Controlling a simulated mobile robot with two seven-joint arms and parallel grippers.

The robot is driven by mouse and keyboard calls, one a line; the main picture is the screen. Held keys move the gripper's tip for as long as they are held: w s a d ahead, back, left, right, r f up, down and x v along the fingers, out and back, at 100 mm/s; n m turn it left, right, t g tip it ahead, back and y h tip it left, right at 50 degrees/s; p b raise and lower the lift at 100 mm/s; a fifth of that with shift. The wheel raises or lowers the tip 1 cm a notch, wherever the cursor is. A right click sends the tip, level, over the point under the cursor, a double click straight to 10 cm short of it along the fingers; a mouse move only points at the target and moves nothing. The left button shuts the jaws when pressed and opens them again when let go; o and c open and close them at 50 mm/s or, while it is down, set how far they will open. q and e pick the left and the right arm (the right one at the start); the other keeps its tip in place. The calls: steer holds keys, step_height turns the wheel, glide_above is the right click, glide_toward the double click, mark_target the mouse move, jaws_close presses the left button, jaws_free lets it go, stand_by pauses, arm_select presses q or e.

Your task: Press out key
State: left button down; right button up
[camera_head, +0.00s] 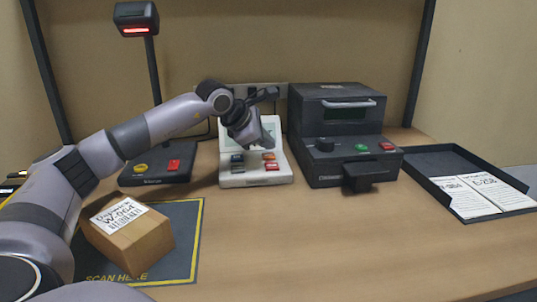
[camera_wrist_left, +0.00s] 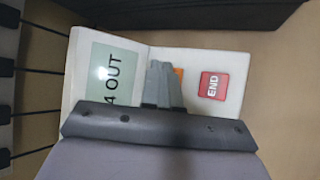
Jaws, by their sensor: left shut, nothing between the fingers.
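The white key terminal (camera_head: 255,180) stands at the middle of the table. It has dark keys (camera_head: 237,163) on the left, an orange key (camera_head: 268,156) and a red key (camera_head: 271,166) on the right. In the left wrist view its screen (camera_wrist_left: 112,75) shows text ending in "4 OUT", and the red key (camera_wrist_left: 213,85) reads "END". The orange key (camera_wrist_left: 178,72) is partly hidden behind my fingers, so its label is unreadable. My left gripper (camera_head: 267,142) is shut and empty, over the terminal close to the orange key; whether it touches cannot be told. My right gripper is out of view.
A cardboard box (camera_head: 133,236) with a label sits on the scan mat (camera_head: 190,245). A scanner post (camera_head: 153,70) and a dark button box (camera_head: 150,178) stand at left. A black printer-like machine (camera_head: 340,115) stands right of the terminal, then a tray (camera_head: 440,165) with labelled sheets.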

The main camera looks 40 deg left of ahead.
mark_target(266, 156)
arm_select(q)
steer(key=shift+r, duration=0.1)
step_height(266, 156, up, 5)
steer(key=p, duration=0.4)
stand_by(0.8)
